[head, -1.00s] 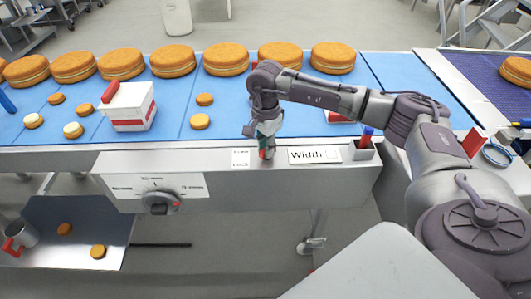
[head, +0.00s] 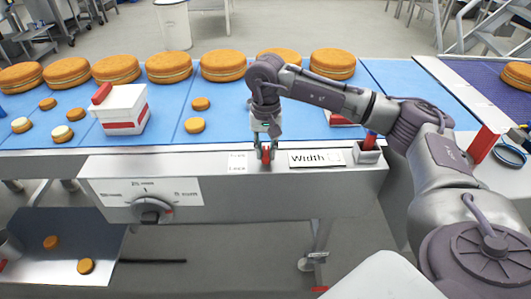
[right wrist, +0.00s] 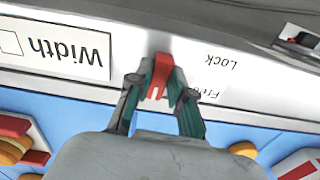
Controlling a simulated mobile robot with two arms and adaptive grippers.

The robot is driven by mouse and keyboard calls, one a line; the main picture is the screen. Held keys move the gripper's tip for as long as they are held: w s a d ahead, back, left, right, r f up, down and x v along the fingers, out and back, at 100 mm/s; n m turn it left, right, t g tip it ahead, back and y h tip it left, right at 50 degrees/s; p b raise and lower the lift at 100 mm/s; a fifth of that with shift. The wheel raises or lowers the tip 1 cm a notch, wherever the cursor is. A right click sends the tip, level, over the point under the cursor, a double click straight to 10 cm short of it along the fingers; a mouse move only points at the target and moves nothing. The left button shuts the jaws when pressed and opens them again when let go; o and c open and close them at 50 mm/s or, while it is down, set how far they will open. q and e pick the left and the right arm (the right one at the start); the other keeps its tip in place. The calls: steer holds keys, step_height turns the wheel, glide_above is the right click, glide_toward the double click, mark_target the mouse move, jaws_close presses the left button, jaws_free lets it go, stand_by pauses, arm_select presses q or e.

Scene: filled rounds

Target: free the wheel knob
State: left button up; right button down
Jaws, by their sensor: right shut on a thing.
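The wheel knob (head: 152,209) is a dark round dial with a red mark on its right side, set in a white scale plate on the machine's front. A small red lever (right wrist: 160,72) stands on the metal rail beside a label (right wrist: 222,75) reading "Free" and "Lock", upside down in the right wrist view. My right gripper (head: 265,153) is shut on this lever, a finger on each side. It also shows in the right wrist view (right wrist: 160,92). The lever's foot is partly hidden, so its setting is unclear. My left gripper is not in view.
A "Width" label (head: 316,159) and a small holder (head: 367,153) with a red-and-blue item lie right of the lever. Large cakes (head: 222,66) and a white-and-red box (head: 120,109) stand on the blue belt (head: 172,131). A metal tray (head: 60,225) sits lower left.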

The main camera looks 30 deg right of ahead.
mark_target(266, 152)
steer(key=shift+r+n, duration=0.1)
steer(key=shift+n, duration=0.4)
steer(key=c, duration=1)
jaws_free()
steer(key=shift+c, duration=0.2)
step_height(266, 152, up, 12)
